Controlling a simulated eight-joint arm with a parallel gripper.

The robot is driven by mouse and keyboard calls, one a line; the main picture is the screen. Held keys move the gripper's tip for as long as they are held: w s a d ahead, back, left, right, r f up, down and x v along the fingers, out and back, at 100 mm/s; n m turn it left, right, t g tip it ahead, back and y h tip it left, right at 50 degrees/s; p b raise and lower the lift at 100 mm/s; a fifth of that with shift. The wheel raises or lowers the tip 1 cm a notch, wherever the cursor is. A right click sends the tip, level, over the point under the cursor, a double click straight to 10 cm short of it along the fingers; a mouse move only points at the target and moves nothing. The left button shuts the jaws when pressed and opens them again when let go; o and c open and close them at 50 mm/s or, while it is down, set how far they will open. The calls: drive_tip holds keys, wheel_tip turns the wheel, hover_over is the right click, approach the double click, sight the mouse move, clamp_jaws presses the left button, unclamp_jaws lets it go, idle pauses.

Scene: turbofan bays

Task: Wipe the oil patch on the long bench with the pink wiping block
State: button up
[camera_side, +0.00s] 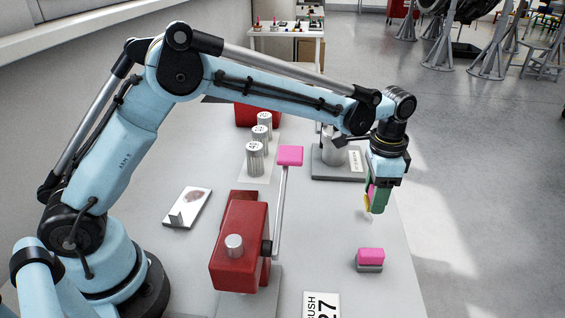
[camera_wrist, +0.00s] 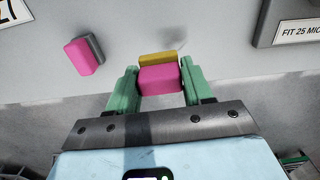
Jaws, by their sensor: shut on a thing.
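My gripper (camera_side: 377,195) is shut on a pink block with a yellow layer along one side. In the wrist view the green fingers of my gripper (camera_wrist: 159,72) press on both sides of this pink block (camera_wrist: 159,80). In the side view the held block (camera_side: 371,193) is mostly hidden by the fingers, low over the right part of the long bench (camera_side: 335,225). A faint dark mark shows on the bench just past the block in the wrist view; I cannot tell if it is oil or shadow.
A second pink block (camera_side: 370,256) on a grey base sits nearer the camera; it also shows in the wrist view (camera_wrist: 82,57). A red fixture (camera_side: 238,245) with a pink-topped lever (camera_side: 290,155) stands mid-bench. A white plate (camera_side: 188,207) and several metal cylinders (camera_side: 255,158) are left.

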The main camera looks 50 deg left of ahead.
sight(368, 224)
wheel_tip(368, 224, down, 5)
drive_tip(key=shift+w+a+f, duration=0.1)
drive_tip(key=shift+w+f, duration=0.05)
drive_tip(key=shift+f, duration=0.1)
drive_tip(key=shift+w+a+f, duration=0.1)
drive_tip(key=shift+w+a, duration=1)
drive_tip(key=shift+s+d, duration=1.2)
drive_tip(key=shift+r, duration=4.05)
